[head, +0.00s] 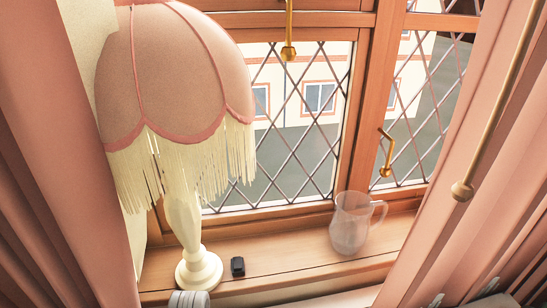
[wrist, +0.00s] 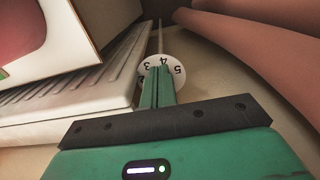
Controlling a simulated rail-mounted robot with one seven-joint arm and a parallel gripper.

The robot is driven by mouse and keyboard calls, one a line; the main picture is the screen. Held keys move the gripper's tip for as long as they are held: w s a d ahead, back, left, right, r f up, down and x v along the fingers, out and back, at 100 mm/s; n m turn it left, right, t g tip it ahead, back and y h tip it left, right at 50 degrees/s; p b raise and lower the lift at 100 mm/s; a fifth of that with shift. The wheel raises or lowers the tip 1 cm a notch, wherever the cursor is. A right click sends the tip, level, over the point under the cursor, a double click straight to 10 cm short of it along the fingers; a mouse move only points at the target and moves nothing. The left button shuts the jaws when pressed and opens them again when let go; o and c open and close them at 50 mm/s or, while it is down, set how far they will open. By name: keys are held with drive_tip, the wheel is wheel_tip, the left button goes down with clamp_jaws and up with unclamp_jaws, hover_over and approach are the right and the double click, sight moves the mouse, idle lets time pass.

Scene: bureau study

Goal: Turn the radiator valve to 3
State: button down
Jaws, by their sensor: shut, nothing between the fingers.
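The radiator valve (wrist: 178,70) is a round white dial with black numbers in the upper middle of the wrist view. The numbers 3, 4 and 5 show, with 4 near the top middle, 3 to its left and 5 to its right. My gripper (wrist: 157,72) is green, and its two narrow fingers are shut together with nothing between them. The fingertips overlap the lower middle of the dial; I cannot tell whether they touch it. They hide part of its face. No pointer mark is clear. The gripper and valve do not clearly show in the head view.
In the wrist view, the white ribbed radiator (wrist: 75,92) is close on the left and a pink curtain (wrist: 250,50) hangs on the right. In the head view, the sill holds a fringed lamp (head: 198,270), a small black object (head: 237,266) and a glass jug (head: 350,228).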

wheel_tip(320, 180, up, 6)
drive_tip(key=p, duration=0.6)
drive_tip(key=w+d+r+m+t+p, duration=0.1)
drive_tip(key=w+d+r+t+p, duration=0.2)
drive_tip(key=d+r, duration=0.4)
drive_tip(key=w+d+r+m+t+p, duration=0.1)
drive_tip(key=w+d+r+t, duration=0.1)
drive_tip(key=w+d+r, duration=0.35)
drive_tip(key=w+d+r+m+t+h+p, duration=0.15)
drive_tip(key=d+r+t, duration=0.25)
drive_tip(key=r, duration=1.1)
drive_tip(key=d+r+t+h+p, duration=0.1)
drive_tip(key=d+r+t+p, duration=0.25)
drive_tip(key=r, duration=1.25)
drive_tip(key=s+r+t+p, duration=0.1)
drive_tip(key=s+r+t, duration=0.2)
drive_tip(key=r, duration=0.4)
drive_tip(key=s+r+t+p, duration=0.1)
drive_tip(key=s+r+t, duration=0.1)
drive_tip(key=r, duration=0.5)
drive_tip(key=s+a+r+n+t+y+p, duration=0.1)
drive_tip(key=s+r+t, duration=0.6)
drive_tip(key=s+r, duration=1.1)
drive_tip(key=shift+s+a+r+y+p, duration=0.2)
drive_tip(key=shift+a+r+y+p, duration=0.6)
drive_tip(key=shift+a+r+y, duration=0.2)
drive_tip(key=shift+t, duration=0.25)
